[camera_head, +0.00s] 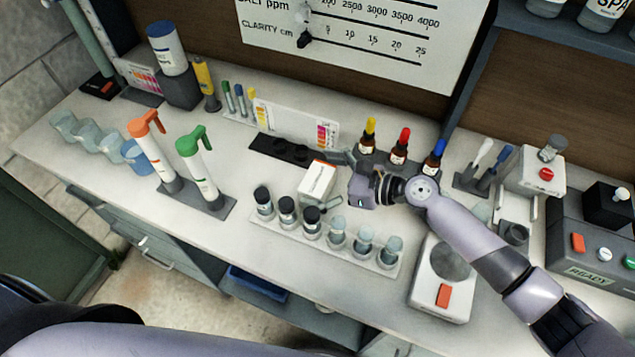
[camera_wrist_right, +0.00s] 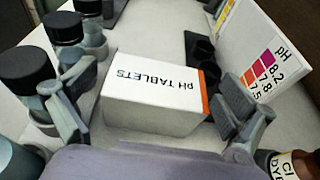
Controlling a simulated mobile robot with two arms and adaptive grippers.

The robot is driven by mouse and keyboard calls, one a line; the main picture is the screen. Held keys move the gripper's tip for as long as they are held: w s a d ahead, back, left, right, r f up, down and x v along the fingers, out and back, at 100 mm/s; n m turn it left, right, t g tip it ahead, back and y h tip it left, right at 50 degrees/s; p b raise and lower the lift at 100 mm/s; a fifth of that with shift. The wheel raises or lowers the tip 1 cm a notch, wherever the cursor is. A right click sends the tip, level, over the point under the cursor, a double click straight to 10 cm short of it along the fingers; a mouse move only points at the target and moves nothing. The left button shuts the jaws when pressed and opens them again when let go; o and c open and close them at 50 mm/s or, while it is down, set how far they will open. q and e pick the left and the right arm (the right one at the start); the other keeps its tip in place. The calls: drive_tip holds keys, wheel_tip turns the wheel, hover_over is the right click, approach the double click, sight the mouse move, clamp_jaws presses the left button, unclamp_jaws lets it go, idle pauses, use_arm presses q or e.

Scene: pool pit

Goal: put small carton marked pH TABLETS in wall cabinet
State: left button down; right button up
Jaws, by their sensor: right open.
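The small white carton (camera_head: 318,181) with an orange end stands on the counter, behind the row of vials. In the right wrist view the carton (camera_wrist_right: 150,92) shows its pH TABLETS lettering upside down. My right gripper (camera_head: 338,180) is open, low over the counter at the carton's right side. In the right wrist view its fingers stand on either side of the carton, with gaps visible. My left gripper is not in view. A blue-grey shelf unit (camera_head: 560,32) with bottles is at the upper right; I cannot tell if it is the wall cabinet.
A rack of capped vials (camera_head: 300,225) stands close in front of the carton. A dark block (camera_head: 285,150) and colour chart (camera_head: 300,125) are behind it. Dropper bottles (camera_head: 400,148) stand beyond my right wrist. A scale (camera_head: 442,280) is at the front right.

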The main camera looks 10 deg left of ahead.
drive_tip(key=shift+a+f, duration=0.1)
drive_tip(key=shift+a, duration=0.15)
drive_tip(key=shift+d, duration=0.1)
drive_tip(key=shift+c, duration=0.6)
drive_tip(key=c, duration=1.2)
